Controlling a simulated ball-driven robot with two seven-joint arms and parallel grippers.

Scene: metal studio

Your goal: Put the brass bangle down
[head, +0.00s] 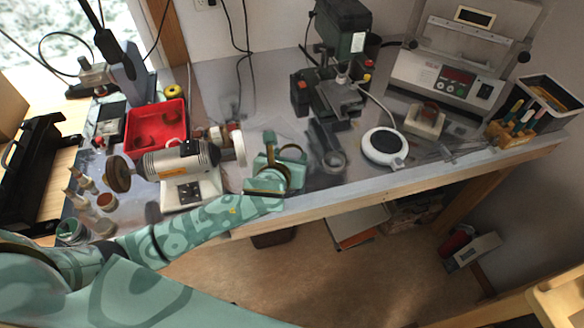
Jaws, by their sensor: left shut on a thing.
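My left gripper (280,164) is at the end of my teal patterned arm, over the front middle of the metal worktop (240,98). It is shut on the brass bangle (291,146), a thin ring that shows small at the fingers. The fingers hide part of the bangle. I cannot tell whether the bangle touches the worktop. My right gripper is not in view.
Left of the gripper stands a bench polisher (180,160) with a pale wheel close by. A red tray (155,128) lies behind it. A dark grey tool (325,145) lies just right of the gripper. Further right are a white round device (384,145) and a tool holder (525,120).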

